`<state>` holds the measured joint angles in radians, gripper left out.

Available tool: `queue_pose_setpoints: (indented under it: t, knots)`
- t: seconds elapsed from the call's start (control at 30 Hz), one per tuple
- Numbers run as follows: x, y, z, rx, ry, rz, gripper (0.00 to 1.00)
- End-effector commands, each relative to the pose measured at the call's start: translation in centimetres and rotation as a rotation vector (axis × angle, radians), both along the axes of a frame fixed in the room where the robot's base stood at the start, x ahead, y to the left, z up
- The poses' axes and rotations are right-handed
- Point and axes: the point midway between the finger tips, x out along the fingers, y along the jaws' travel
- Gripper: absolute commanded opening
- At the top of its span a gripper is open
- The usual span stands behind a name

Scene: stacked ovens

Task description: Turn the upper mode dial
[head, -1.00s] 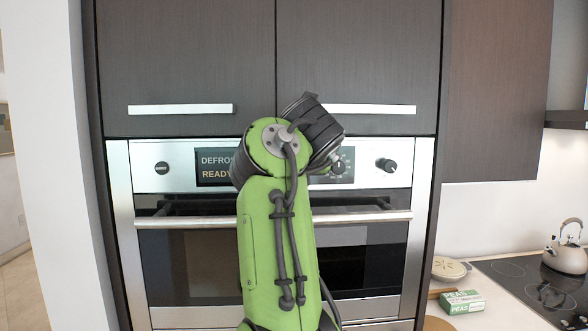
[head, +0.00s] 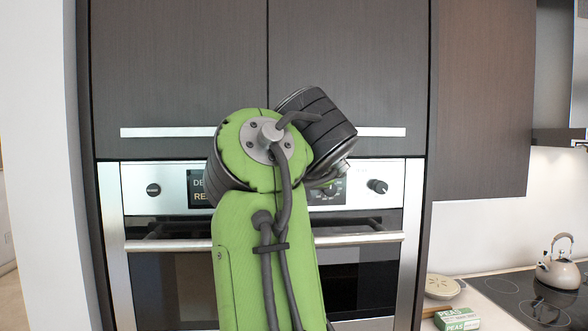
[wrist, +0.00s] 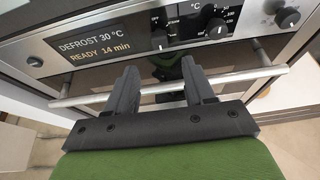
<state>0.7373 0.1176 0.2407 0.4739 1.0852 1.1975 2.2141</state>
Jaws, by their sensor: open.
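The upper oven's control panel carries several dials. In the wrist view, a black dial (wrist: 158,40) sits just right of the display (wrist: 95,46), which reads DEFROST 30 °C, READY 14 min. A second dial (wrist: 217,28) with a number scale is right of it. In the head view my arm hides the gripper and part of the panel.
The oven's bar handle (wrist: 80,100) crosses below the panel, close to the fingers. Plain knobs sit at the panel's left (head: 153,190) and right (head: 378,186) ends. Cabinets with bar handles (head: 160,132) are above. A counter with a kettle (head: 558,265) and PEAS box (head: 457,319) stands right.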

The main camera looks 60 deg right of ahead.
Motion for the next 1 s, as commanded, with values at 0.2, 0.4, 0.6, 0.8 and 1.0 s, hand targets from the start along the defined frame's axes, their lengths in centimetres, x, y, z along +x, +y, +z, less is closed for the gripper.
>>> queue_pose_setpoints:
  t: [0.2,0.4,0.6,0.8,1.0]
  knots:
    - [-3.4,3.9,2.5,0.000,0.000,0.002,0.53]
    - [-4.6,5.2,3.0,0.001,0.002,0.000,0.53]
    - [-4.6,5.2,2.9,0.002,0.001,0.000,0.53]
    - [-4.6,5.2,2.9,0.002,0.001,0.000,0.53]
    - [-4.5,5.2,2.8,-0.009,0.017,0.009,0.53]
